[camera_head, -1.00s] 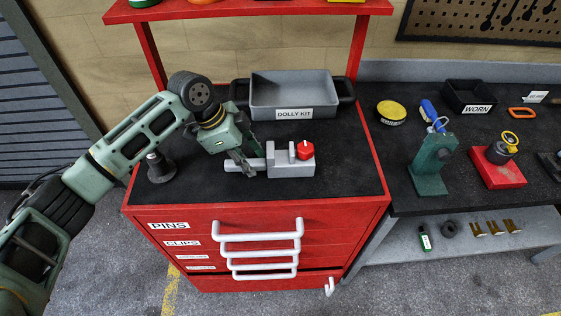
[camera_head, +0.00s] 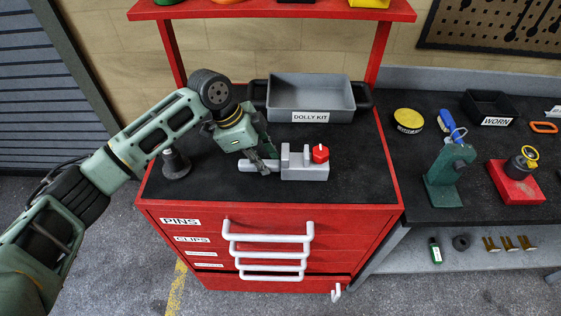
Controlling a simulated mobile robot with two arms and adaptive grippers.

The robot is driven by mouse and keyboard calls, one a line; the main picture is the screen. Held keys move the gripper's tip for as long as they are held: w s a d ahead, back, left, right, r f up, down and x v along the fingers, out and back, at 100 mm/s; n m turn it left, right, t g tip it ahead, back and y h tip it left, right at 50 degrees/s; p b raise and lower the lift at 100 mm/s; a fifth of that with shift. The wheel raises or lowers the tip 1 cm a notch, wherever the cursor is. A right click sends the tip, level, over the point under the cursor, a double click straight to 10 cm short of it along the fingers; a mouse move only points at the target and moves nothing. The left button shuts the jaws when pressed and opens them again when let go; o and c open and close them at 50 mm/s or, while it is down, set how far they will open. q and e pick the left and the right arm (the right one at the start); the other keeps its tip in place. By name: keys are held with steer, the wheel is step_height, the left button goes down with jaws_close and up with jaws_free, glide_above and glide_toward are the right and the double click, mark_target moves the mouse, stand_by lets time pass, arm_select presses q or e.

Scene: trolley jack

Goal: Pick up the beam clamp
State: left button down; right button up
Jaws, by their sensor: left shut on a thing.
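The beam clamp (camera_head: 305,171) is a grey metal block with upright jaws, a red knob and a bar out to the left. It lies on the black top of the red cabinet (camera_head: 270,213). My left gripper (camera_head: 265,168) comes down from the upper left and is shut on the clamp's grey bar, just left of the block. The fingers hide part of the bar. The clamp appears to rest on the mat; I see no clear gap under it. My right gripper is out of view.
A grey tray marked DOLLY KIT (camera_head: 310,117) stands behind the clamp. A dark round-based stand (camera_head: 176,166) is left of the gripper. The bench to the right holds a green tool stand (camera_head: 447,180), a red block (camera_head: 514,183) and a WORN bin (camera_head: 492,106). The mat's front right is clear.

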arm_select(q)
steer(key=shift+r, duration=0.15)
steer(key=shift+r, duration=0.15)
steer(key=shift+w+r+b, duration=0.1)
steer(key=shift+r+b, duration=0.45)
steer(key=shift+r, duration=0.15)
steer(key=r, duration=0.1)
steer(key=r+b, duration=0.1)
steer(key=r, duration=0.1)
steer(key=shift+s+d, duration=0.2)
steer(key=shift+d, duration=0.2)
steer(key=s+d+r+b, duration=0.3)
steer(key=d+r, duration=0.3)
steer(key=d, duration=0.4)
steer(key=shift+s+r, duration=0.4)
steer(key=shift+s, duration=0.45)
steer(key=shift+a, duration=0.1)
steer(key=w+a+r, duration=0.5)
steer(key=a+r, duration=0.3)
steer(key=a, duration=0.3)
steer(key=shift+d+f, duration=0.2)
steer(key=shift+f, duration=9.35)
